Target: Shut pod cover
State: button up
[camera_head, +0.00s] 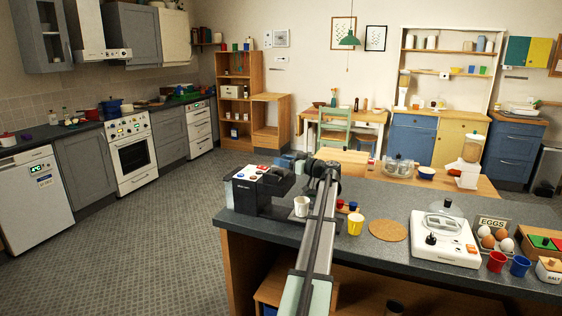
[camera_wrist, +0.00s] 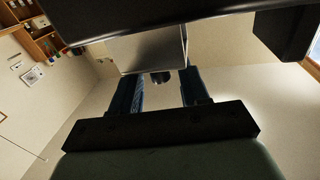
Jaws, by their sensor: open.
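The coffee machine (camera_head: 248,190) stands at the left end of the dark counter. It is black with a pale top panel carrying coloured buttons. A dark block on its right side may be the pod cover; I cannot clearly tell how far it stands open. My gripper (camera_head: 293,162) is just behind the machine's upper part, mostly hidden by it and by my arm. In the wrist view, my gripper's two blue fingers (camera_wrist: 163,82) are apart with nothing held between them. A silver panel (camera_wrist: 147,52) and a dark overhanging part are close ahead, covering the fingertips; contact is unclear.
A white mug (camera_head: 301,206) stands at the machine's front right, with a yellow cup (camera_head: 355,224) beyond my arm. A cork mat (camera_head: 387,231), a white appliance (camera_head: 444,240) and an egg holder (camera_head: 490,238) are farther right on the counter (camera_head: 380,269).

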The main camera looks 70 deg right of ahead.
jog(key=shift+w+d, duration=0.15)
jog(key=shift+w, duration=0.6)
grip_shut()
